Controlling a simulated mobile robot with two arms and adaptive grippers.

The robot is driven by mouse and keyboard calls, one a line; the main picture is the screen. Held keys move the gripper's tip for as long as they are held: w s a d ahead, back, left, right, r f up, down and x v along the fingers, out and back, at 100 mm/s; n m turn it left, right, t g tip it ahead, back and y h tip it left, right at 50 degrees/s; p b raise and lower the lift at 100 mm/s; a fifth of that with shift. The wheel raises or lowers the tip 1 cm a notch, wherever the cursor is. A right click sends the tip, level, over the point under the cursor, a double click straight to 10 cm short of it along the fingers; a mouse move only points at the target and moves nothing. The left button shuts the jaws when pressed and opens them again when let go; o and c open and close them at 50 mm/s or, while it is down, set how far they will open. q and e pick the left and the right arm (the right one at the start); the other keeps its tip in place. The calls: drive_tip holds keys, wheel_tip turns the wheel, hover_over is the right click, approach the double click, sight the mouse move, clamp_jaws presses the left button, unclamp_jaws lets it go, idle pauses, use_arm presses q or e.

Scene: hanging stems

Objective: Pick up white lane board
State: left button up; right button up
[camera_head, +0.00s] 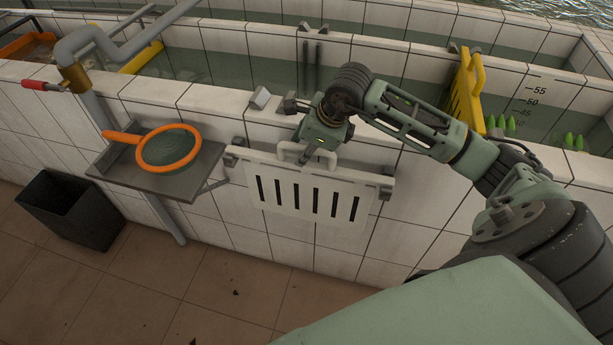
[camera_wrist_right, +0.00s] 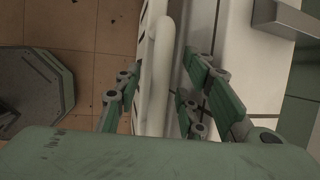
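The white lane board (camera_head: 310,196), with a row of dark vertical slots, hangs on the outer face of the tiled tank wall between two grey brackets. Its white handle (camera_head: 293,149) sticks up at its top edge and also shows as a pale bar in the right wrist view (camera_wrist_right: 159,80). My right gripper (camera_head: 306,152) is right above the board, at the handle. In the right wrist view, its fingers (camera_wrist_right: 158,72) are open, one on each side of the handle, with gaps visible. My left gripper is not in view.
An orange-rimmed net (camera_head: 168,148) lies on a grey shelf (camera_head: 205,171) to the left, above a black bin (camera_head: 72,208). A yellow board (camera_head: 466,90) stands at the tank on the right.

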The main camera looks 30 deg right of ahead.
drive_tip(key=shift+f+b, duration=0.25)
drive_tip(key=shift+b, duration=0.15)
drive_tip(key=shift+c, duration=0.2)
clamp_jaws()
idle(0.4)
drive_tip(key=shift+r, duration=0.1)
